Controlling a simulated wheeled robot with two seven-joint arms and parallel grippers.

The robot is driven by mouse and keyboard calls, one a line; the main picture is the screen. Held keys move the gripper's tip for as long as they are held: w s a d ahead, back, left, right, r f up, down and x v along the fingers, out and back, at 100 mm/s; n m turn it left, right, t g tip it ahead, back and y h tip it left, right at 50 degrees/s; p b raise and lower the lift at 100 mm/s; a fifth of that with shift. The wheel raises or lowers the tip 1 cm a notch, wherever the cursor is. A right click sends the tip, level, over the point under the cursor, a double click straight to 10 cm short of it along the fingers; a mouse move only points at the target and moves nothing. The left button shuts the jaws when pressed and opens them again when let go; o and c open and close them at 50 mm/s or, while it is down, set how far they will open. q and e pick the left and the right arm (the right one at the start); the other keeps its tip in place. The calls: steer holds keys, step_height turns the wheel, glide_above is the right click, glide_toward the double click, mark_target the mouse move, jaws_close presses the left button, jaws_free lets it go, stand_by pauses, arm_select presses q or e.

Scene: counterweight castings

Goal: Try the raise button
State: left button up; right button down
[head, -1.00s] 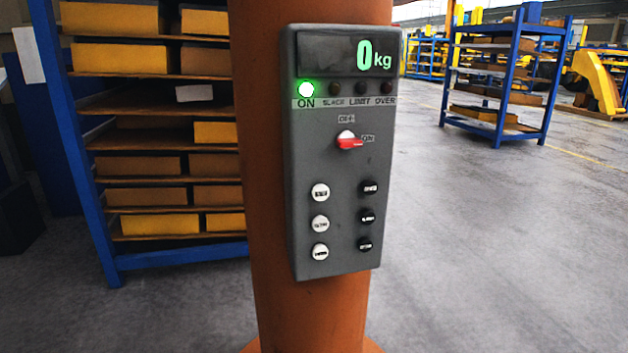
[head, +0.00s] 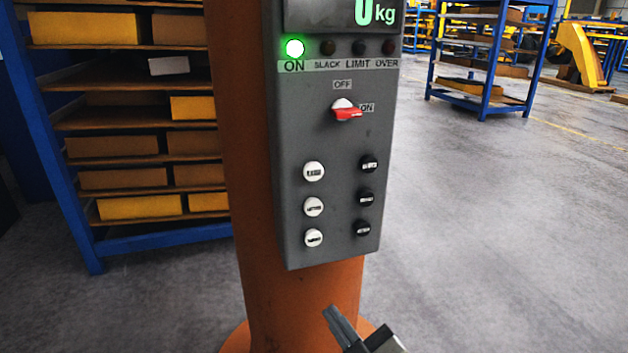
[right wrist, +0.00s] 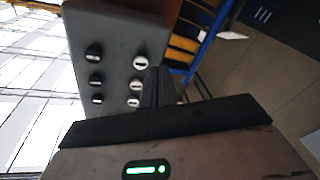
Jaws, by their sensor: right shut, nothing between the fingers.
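The grey control box (head: 335,140) is fixed to an orange column. It has a left row of white buttons, top (head: 314,171), middle (head: 313,206) and bottom (head: 313,237), and a right row of black buttons, top (head: 369,164), middle (head: 367,199) and bottom (head: 363,229). Their small labels are too blurred to read, so I cannot tell which is raise. My right gripper (head: 334,313) is below the box, shut and empty. In the right wrist view its fingers (right wrist: 157,78) appear beside the white buttons, apparently not pressing any. My left gripper is not in view.
The red switch (head: 346,112) points to ON, and the green ON lamp (head: 295,47) is lit. The display (head: 340,14) reads 0 kg. The orange column (head: 245,150) stands behind the box.

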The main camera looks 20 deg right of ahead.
step_height(320, 180, up, 18)
steer(key=n+t+y+b, duration=0.1)
steer(key=n+t+y, duration=0.1)
steer(key=n+t, duration=0.4)
steer(key=shift+d+t, duration=0.3)
steer(key=shift+t, duration=0.6)
steer(key=shift+w, duration=0.15)
steer(key=b, duration=0.2)
glide_toward(313, 165)
steer(key=shift+s+r+x, duration=0.15)
steer(key=shift+x, duration=0.7)
steer(key=shift+s+r+x, duration=0.15)
steer(key=shift+x, duration=0.75)
steer(key=shift+s+r+x, duration=0.15)
steer(key=shift+x, duration=0.7)
steer(key=shift+w, duration=0.1)
steer(key=shift+w+a, duration=0.1)
steer(key=shift+w, duration=0.2)
steer(key=shift+w, duration=0.45)
stand_by(1.6)
